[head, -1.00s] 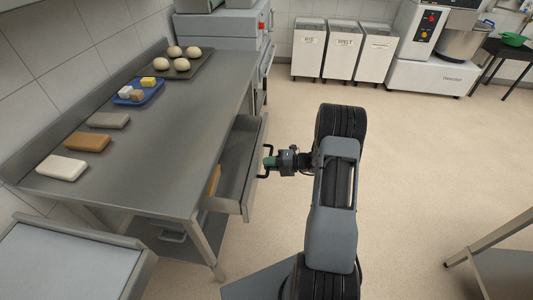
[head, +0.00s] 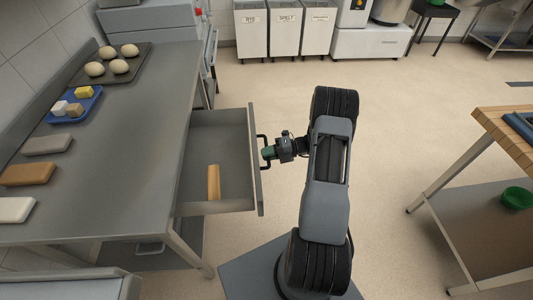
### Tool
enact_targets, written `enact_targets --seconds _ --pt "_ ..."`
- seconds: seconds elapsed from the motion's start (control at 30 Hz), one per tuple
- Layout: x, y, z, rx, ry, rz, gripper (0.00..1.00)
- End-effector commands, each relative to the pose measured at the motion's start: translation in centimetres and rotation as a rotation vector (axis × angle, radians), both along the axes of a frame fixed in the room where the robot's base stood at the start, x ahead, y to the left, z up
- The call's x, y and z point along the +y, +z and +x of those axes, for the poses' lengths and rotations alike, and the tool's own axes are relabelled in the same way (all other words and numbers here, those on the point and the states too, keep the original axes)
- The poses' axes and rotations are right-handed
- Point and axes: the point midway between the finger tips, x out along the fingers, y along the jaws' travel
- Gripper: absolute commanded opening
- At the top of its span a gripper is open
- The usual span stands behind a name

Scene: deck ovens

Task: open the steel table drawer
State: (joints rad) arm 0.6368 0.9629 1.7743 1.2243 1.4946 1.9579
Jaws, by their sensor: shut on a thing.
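The steel table drawer (head: 188,150) is pulled out from the right side of the steel table (head: 120,150), with its inside in plain view. A light wooden piece, perhaps a rolling pin (head: 213,183), lies in it. A dark bar handle (head: 262,140) is on the drawer's front. My gripper (head: 268,152) is shut on this handle, with my arm reaching in from the right. The fingertips are small and partly hidden by the handle.
On the table are a tray with dough balls (head: 146,62), a blue tray (head: 90,104) with small blocks, and several slabs (head: 47,145). A wood-topped table (head: 497,130) stands at the right. The floor (head: 400,110) between is open.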

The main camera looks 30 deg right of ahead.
Motion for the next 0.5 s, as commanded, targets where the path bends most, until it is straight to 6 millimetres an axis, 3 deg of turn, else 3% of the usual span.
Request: enact_targets --seconds 0.17,0.2,0.43,0.5 --pt "-0.17 0.12 0.16 -0.005 -0.006 -0.002 0.00" --pt "-0.18 0.13 0.17 -0.005 -0.006 -0.002 0.15" --pt "-0.12 0.08 0.09 -0.003 -0.004 -0.001 0.38" --pt "-0.11 0.07 0.08 -0.003 -0.004 -0.001 0.39"
